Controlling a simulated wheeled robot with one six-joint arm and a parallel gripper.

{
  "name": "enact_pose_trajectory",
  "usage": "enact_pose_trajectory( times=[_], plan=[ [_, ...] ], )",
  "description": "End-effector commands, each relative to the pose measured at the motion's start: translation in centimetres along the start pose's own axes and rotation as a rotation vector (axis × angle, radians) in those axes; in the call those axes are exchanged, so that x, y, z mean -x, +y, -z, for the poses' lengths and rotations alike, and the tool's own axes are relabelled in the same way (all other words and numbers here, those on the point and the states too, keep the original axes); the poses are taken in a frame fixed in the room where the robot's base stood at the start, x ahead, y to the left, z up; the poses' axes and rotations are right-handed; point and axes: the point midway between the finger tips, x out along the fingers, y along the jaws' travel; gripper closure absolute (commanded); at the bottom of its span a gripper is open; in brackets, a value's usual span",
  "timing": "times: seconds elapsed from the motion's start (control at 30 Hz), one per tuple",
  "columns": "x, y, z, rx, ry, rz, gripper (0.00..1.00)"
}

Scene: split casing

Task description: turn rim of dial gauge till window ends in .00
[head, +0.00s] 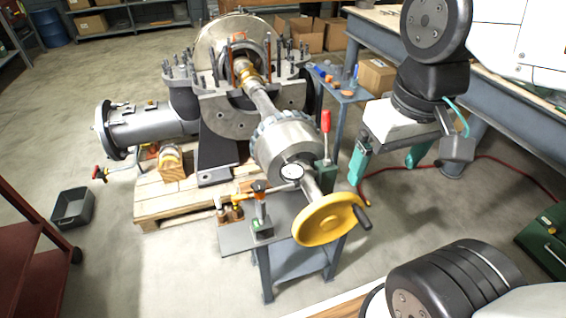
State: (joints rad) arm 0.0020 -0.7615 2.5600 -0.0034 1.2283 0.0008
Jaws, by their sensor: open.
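The dial gauge (291,171) is a small round white face with a dark rim, in front of the shaft's large grey coupling. It is held on an arm from a small stand (262,222) on the grey bench. The face is too small to read its window or needle. My gripper (384,171) has green fingers spread apart with nothing between them. It is to the right of the gauge, clear of it, with the red-handled lever between them in the picture.
A yellow handwheel (328,219) with a dark knob is just below right of the gauge. The red-handled lever (326,123) stands close on its right. The split casing (240,100) with upright studs is behind. A blue side table (343,93) holds small tools. Open floor lies at left.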

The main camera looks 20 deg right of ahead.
Motion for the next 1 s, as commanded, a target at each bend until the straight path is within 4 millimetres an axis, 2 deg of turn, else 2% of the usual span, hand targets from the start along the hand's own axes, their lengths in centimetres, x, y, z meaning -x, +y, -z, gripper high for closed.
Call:
enact_pose_trajectory(
  times=[0.63, 0.77, 0.87, 1.0],
  plan=[
    [0.0, 0.0, 0.0, 0.001, -0.002, 0.0, 0.13],
    [-1.0, -0.1, 0.3, 0.005, -0.051, 0.001, 0.13],
    [-2.1, -0.2, 1.3, 0.011, -0.121, 0.001, 0.13],
    [-4.0, -0.5, 4.2, -0.002, -0.211, -0.002, 0.13]
  ],
)
